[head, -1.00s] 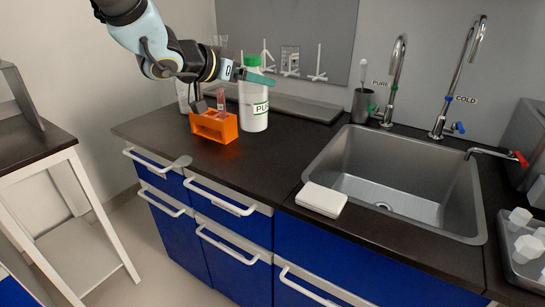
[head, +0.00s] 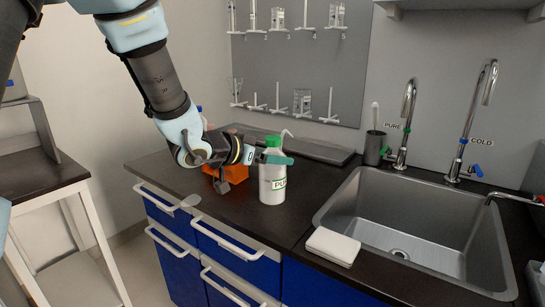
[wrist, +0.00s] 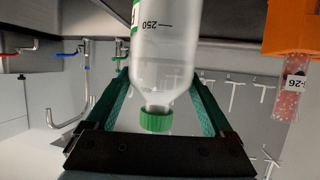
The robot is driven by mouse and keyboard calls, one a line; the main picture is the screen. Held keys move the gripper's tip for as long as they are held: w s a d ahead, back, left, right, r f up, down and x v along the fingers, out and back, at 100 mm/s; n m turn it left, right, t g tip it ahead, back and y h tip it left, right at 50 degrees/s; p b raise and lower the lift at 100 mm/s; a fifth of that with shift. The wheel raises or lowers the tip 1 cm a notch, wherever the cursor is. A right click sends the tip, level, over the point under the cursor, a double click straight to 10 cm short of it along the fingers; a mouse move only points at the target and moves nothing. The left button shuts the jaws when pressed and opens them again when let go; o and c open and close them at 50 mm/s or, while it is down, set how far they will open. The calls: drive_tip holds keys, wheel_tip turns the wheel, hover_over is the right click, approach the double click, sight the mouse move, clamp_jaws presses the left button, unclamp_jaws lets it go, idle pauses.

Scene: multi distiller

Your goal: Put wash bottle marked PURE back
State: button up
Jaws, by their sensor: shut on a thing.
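The wash bottle marked PURE (head: 273,184) is white with a green cap and a green-edged label, and it is upright near the front of the dark counter. My gripper (head: 276,158) is shut on its upper part, just below the cap. In the wrist view the bottle (wrist: 163,60) lies between the two green fingers, with its cap (wrist: 157,121) near the palm. I cannot tell whether its base touches the counter.
An orange rack (head: 236,172) stands just left of the bottle, partly behind my arm; the wrist view shows a tube (wrist: 291,88) in it. A sink (head: 420,215), a white box (head: 333,246) and taps (head: 404,125) are to the right. A pegboard (head: 295,60) hangs behind.

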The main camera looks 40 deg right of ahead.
drive_tip(key=shift+r, duration=0.1)
drive_tip(key=o, duration=0.7)
